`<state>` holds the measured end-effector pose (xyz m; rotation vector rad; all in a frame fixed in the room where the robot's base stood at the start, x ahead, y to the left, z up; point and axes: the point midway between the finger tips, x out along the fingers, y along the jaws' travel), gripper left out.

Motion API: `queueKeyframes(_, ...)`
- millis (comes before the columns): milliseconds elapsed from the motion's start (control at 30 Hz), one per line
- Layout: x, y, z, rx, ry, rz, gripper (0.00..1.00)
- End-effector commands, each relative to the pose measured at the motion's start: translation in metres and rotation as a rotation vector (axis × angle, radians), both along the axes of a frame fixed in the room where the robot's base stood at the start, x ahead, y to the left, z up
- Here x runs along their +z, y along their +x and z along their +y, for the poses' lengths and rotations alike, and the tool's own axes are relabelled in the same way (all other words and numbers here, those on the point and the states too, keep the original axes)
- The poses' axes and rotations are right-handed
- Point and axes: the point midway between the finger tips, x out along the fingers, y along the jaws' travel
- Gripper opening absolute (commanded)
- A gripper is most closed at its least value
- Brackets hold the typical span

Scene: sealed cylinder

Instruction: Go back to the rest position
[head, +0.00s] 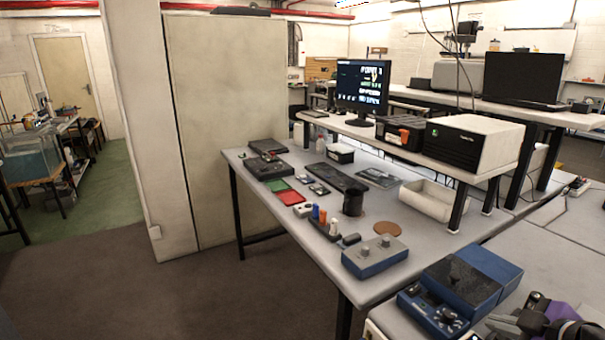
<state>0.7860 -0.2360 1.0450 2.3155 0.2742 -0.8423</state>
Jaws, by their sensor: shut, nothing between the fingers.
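I cannot make out my gripper in the head view. A dark object with purple parts (545,318) is cut off at the bottom right corner, and I cannot tell what it is. A short black cylinder (353,202) stands upright on the grey workbench (310,268), beside a black keyboard-like bar (336,177). Nothing is seen touching the cylinder.
A blue device (460,287) stands at the lower right. Dark floor (190,290) is clear at left.

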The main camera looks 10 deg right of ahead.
Motion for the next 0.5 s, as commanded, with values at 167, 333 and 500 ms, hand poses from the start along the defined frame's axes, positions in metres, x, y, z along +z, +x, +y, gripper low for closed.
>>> queueKeyframes(167,0.044,0.017,-0.031,-0.222,0.065,-0.242,0.00)
queueKeyframes(333,0.052,0.011,-0.027,-0.399,0.197,-0.462,0.00)
queueKeyframes(500,0.043,-0.012,0.003,-0.516,0.341,-0.636,0.00)
